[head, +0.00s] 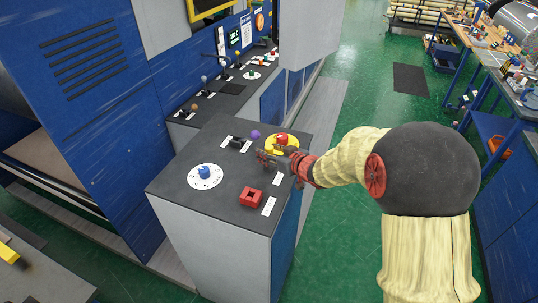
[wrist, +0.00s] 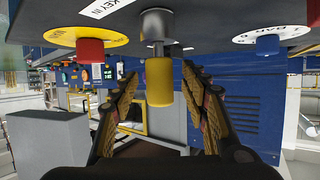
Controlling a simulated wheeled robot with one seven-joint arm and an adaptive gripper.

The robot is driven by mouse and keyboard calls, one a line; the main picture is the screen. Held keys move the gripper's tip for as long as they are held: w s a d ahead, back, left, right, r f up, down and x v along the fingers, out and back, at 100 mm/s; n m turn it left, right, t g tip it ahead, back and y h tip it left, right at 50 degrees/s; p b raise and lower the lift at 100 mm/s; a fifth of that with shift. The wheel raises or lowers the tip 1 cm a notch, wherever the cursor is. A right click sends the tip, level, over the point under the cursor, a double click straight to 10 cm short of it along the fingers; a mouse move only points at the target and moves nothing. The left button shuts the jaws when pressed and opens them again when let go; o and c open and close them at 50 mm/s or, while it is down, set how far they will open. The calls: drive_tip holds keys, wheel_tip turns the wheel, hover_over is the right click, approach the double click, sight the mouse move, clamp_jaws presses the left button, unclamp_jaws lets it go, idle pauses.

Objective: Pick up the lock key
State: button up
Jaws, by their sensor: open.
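The lock key shows in the wrist view as a yellow cylindrical grip (wrist: 159,82) on a thin shank in a grey metal lock (wrist: 158,24), beside a "KEY IN" label. The panel appears at the top of that upside-down view. My gripper (wrist: 160,88) is open, with one finger on each side of the yellow grip and visible gaps to both. In the head view, my gripper (head: 266,159) is low over the dark console top (head: 222,189), and a small part of the yellow key (head: 269,150) shows beside it. The fingers partly hide the lock there.
A red button (head: 281,139) on a yellow disc is close behind the gripper. A purple ball knob (head: 255,134), a black switch (head: 238,143), a blue dial (head: 204,172) and a red square fitting (head: 251,196) also stand on the console.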

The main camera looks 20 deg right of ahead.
drive_tip(key=shift+c, duration=0.5)
clamp_jaws()
